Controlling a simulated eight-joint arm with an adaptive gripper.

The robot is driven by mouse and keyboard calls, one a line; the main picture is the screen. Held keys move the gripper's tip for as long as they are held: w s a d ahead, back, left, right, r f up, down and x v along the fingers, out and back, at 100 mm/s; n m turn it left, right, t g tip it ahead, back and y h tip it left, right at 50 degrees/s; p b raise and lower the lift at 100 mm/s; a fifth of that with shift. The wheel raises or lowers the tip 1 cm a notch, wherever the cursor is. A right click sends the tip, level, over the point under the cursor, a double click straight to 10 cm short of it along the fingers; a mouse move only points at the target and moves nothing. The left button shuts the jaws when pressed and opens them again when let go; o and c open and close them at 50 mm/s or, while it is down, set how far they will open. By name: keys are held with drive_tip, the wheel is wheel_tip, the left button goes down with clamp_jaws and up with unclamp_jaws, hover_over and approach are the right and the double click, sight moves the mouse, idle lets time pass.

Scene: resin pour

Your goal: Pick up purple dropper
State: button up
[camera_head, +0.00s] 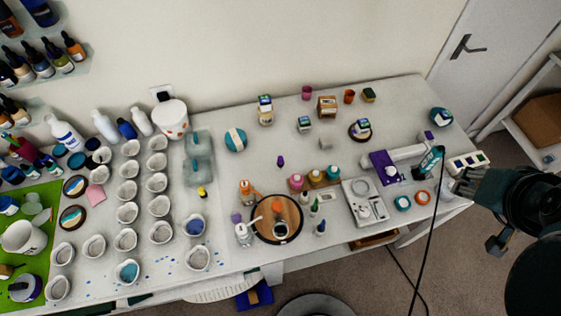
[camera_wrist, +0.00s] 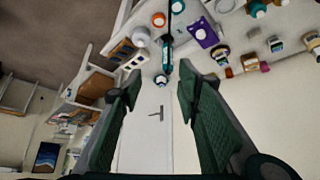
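A small purple dropper (camera_head: 281,161) stands on the white table (camera_head: 240,185), near its middle, in the head view. Clear table surrounds it. I cannot make it out in the wrist view. My gripper (camera_head: 465,188) is at the right end of the table, far to the right of the dropper. In the wrist view my gripper (camera_wrist: 160,76) has its two green fingers wide apart, with nothing held between them.
A teal tool with a black cable (camera_head: 432,158) is near my gripper. White cups (camera_head: 157,182) fill the left.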

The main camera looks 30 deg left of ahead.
drive_tip(key=w+a+f+n+g+y+b, duration=0.1)
drive_tip(key=w+a+n, duration=0.15)
drive_tip(key=a, duration=0.35)
drive_tip(key=w+a+f+n+g, duration=0.1)
drive_tip(key=w+a+f+n, duration=0.15)
drive_tip(key=a, duration=0.35)
drive_tip(key=n+g+h+b, duration=0.15)
drive_tip(key=n+g, duration=0.35)
drive_tip(key=n, duration=0.6)
hover_over(280, 158)
drive_tip(key=f, duration=1.3)
drive_tip(key=f+b, duration=0.1)
drive_tip(key=f, duration=0.6)
drive_tip(key=shift+w+d+f, duration=0.2)
drive_tip(key=shift+d+f, duration=0.05)
drive_tip(key=shift+s+a+f, duration=0.15)
drive_tip(key=shift+a+f, duration=0.05)
drive_tip(key=shift+f, duration=0.05)
drive_tip(key=shift+f, duration=1.25)
drive_tip(key=shift+f, duration=0.15)
drive_tip(key=shift+f, duration=2.45)
